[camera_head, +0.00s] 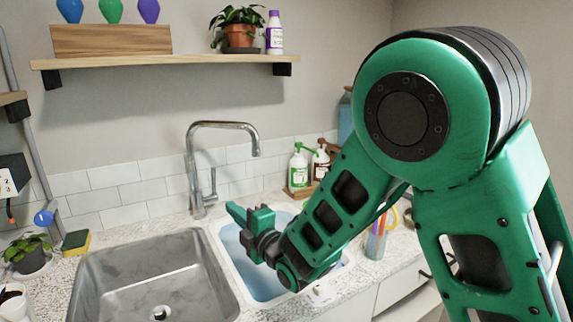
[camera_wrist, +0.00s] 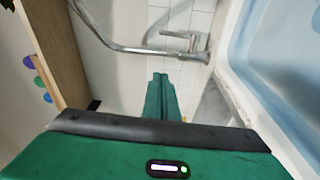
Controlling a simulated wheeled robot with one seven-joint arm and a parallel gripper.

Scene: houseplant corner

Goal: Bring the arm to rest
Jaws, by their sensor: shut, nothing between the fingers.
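My gripper (camera_head: 246,216) is shut and empty. In the head view it is above the white basin with blue inside (camera_head: 227,246), to the right of the steel sink. My green arm reaches in from the right side of the picture. In the wrist view the green fingers of my gripper (camera_wrist: 161,77) are together, with nothing between them. The chrome faucet (camera_head: 190,165) stands behind and to the left of the gripper; it also shows in the wrist view (camera_wrist: 130,48).
The steel sink (camera_head: 105,270) is at the left. Bottles (camera_head: 298,168) stand behind the basin. A small plant (camera_head: 28,252) and a sponge (camera_head: 76,242) are at far left.

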